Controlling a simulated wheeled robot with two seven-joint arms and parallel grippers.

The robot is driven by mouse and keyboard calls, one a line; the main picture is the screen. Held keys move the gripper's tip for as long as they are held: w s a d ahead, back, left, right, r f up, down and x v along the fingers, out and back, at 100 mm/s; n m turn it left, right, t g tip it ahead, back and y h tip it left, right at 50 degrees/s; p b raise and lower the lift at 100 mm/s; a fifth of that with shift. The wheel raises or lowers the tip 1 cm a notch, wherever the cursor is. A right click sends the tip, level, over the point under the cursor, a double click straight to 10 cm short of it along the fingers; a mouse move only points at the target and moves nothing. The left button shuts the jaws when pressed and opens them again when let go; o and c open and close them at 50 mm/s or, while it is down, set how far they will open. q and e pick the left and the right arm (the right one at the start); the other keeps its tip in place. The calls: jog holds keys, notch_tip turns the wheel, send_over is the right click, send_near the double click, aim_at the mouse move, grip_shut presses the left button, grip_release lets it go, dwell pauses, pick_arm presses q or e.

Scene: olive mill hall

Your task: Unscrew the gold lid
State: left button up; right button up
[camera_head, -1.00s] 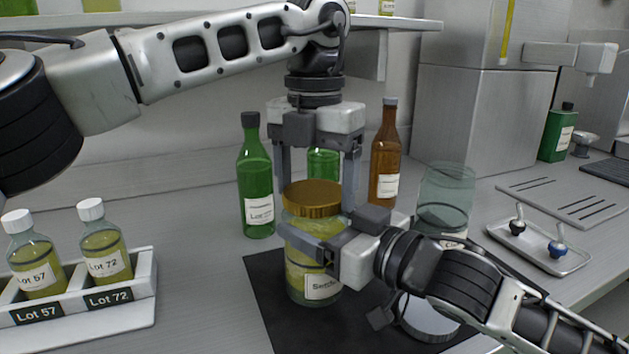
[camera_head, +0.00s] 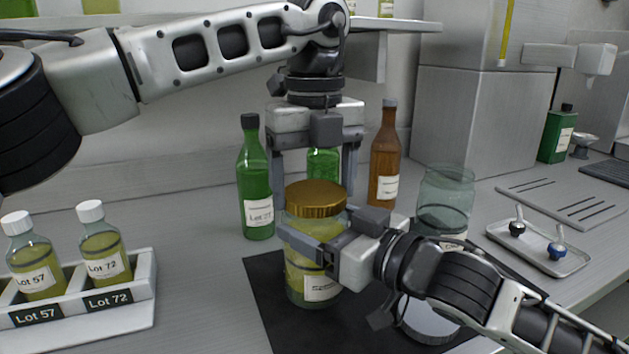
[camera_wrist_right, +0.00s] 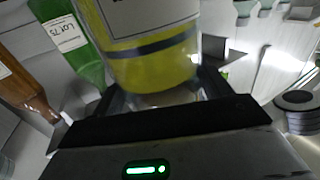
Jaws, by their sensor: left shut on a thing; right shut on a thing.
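The jar (camera_head: 303,275) of yellow-green contents stands upright on the black mat (camera_head: 262,308), a white label on its front. The gold lid (camera_head: 316,197) sits on top of the jar. My left gripper (camera_head: 316,190) reaches down from above and is shut on the lid, one finger at each side. My right gripper (camera_head: 300,245) comes in from the right and is shut around the jar's body below the lid. In the right wrist view the jar (camera_wrist_right: 150,65) fills the space between the fingers. The threads under the lid are hidden.
Green bottles (camera_head: 257,180) and a brown bottle (camera_head: 385,160) stand behind the jar. An empty glass jar (camera_head: 446,200) is close to my right wrist. A white rack (camera_head: 140,300) with two lot bottles is at left, a metal tray (camera_head: 575,262) at right.

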aim_at(314, 191)
jog(key=shift+f, duration=0.1)
pick_arm(q)
jog(key=shift+r, duration=1.1)
jog(key=shift+r, duration=2)
pick_arm(e)
jog(key=o, duration=1.9)
jog(key=shift+s+d, duration=0.1)
